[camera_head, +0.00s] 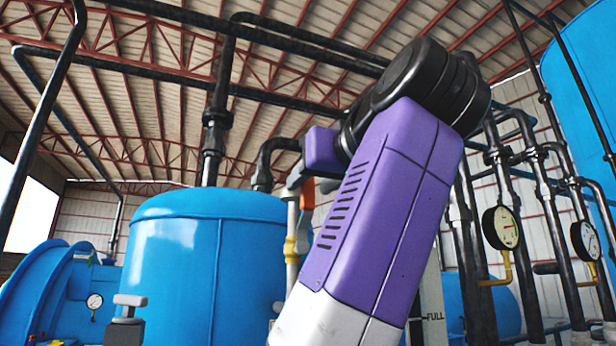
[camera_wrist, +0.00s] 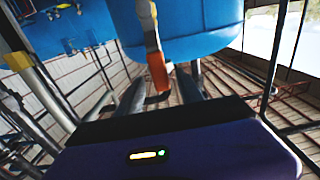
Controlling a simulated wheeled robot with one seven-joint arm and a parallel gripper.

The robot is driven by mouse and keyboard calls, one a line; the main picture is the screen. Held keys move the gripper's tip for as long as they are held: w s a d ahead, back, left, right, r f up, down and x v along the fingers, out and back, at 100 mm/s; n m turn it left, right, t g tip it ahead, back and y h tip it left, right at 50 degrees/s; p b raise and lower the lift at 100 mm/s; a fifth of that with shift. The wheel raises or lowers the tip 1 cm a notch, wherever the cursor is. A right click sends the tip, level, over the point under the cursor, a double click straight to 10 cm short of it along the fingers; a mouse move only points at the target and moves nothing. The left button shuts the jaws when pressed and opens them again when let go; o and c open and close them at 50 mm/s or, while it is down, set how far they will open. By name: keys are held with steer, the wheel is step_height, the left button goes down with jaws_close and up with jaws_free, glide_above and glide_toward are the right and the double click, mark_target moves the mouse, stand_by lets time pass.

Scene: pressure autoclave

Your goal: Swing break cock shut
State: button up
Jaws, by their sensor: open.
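The break cock's lever shows in the wrist view as a pale metal arm with an orange grip (camera_wrist: 158,72), just beyond my gripper (camera_wrist: 165,118). In the head view, the orange grip (camera_head: 307,193) hangs beside a pale upright pipe with a yellow fitting (camera_head: 290,250). My purple hand is close to its upper end, and my forearm partly covers this area. My gripper is open.
A large blue tank (camera_head: 190,240) stands behind and left of the pipe. Black pipes run overhead and on the right, with two dial gauges (camera_head: 502,228) and (camera_head: 585,240). A smaller gauge (camera_head: 94,301) is at lower left.

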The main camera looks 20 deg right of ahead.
steer(key=shift+w, duration=1.1)
jaws_close()
stand_by(0.7)
